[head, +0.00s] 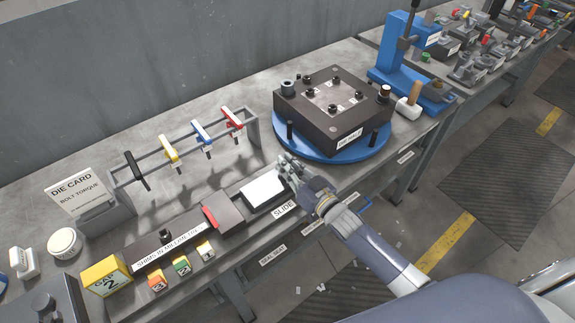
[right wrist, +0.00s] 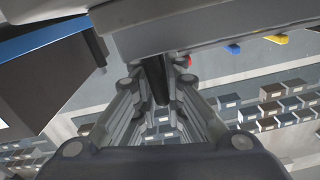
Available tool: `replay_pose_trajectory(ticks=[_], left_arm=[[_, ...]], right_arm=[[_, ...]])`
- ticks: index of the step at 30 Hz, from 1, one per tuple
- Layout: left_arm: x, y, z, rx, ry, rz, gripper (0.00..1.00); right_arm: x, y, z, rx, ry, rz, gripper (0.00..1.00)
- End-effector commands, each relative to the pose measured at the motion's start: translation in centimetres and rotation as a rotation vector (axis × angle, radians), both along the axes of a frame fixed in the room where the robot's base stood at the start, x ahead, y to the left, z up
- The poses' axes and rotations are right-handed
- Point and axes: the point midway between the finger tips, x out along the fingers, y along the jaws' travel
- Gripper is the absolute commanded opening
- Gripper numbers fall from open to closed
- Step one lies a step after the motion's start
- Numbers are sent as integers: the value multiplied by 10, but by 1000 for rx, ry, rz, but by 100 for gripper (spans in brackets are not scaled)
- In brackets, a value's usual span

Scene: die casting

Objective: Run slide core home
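A white block (head: 263,190), which I take for the slide core, lies in a dark slide bed labelled SLIDE on the bench. The dark die half (head: 289,110) sits on a blue round turntable (head: 290,147) just beyond it. My right gripper (head: 288,166) is at the far end of the slide bed, close to the white block and the turntable. In the right wrist view its fingers (right wrist: 158,85) stand on either side of a dark rod (right wrist: 156,78). Whether they press on it I cannot tell. My left gripper is out of view.
A red-ended block (head: 222,214) and a shim box (head: 165,248) continue the row to the left. A rack (head: 190,150) of coloured-handled tools stands behind. A blue press (head: 405,60) and a white-headed mallet (head: 408,108) stand at the right. Bare bench lies near the wall.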

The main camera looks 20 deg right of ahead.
Motion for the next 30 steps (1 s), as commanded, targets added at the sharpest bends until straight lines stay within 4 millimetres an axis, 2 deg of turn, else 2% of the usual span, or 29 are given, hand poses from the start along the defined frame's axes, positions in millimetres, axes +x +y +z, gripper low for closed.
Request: replay_pose_trajectory(ticks=[5, 8, 15, 21, 30], left_arm=[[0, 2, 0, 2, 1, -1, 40], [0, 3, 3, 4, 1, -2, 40], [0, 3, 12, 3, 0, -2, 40], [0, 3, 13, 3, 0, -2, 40], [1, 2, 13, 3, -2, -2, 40]], right_arm=[[0, 1, 0, 7, 1, 0, 0], [-4, 11, 1, 11, 2, 1, 0], [-24, 66, 2, 18, 3, 0, 0], [-34, 95, 1, 11, 1, -1, 0], [-37, 101, 0, 12, 2, 3, 0]])
